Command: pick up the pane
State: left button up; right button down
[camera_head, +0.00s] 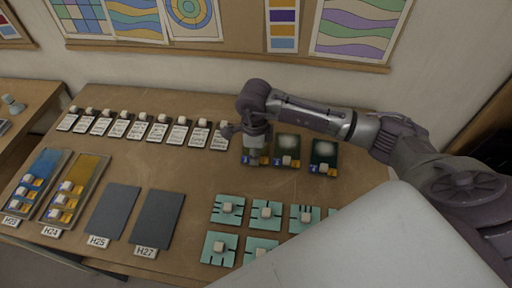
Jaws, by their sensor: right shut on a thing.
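Three dark green panes with pale cloudy patches, small white knobs and blue and yellow tags are in a row right of the table's middle. My right gripper (257,146) comes down over the leftmost pane (248,160) and is shut on it, hiding most of it. I cannot tell whether this pane is lifted. The middle pane (287,146) and the right pane (323,152) stand free beside it. My left gripper is not in view.
Several labelled white cards (158,131) with knobs line the back left. Blue tray (45,170), yellow tray (88,170) and two grey mats (158,220) lie at front left. Several teal squares (228,203) with knobs lie at the front. The wall is behind.

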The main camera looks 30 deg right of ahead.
dwell(0.3)
jog(key=shift+r, duration=0.3)
jog(key=r+b, duration=0.1)
jog(key=r, duration=0.1)
jog(key=s+r+b, duration=0.1)
jog(key=shift+d+r, duration=0.15)
jog(key=shift+r, duration=0.2)
jog(key=s+d+r+b, duration=0.2)
jog(key=s+r, duration=0.4)
jog(key=s, duration=0.4)
jog(key=shift+s+r+b, duration=0.2)
jog(key=shift+r+b, duration=0.15)
jog(key=shift+b, duration=0.15)
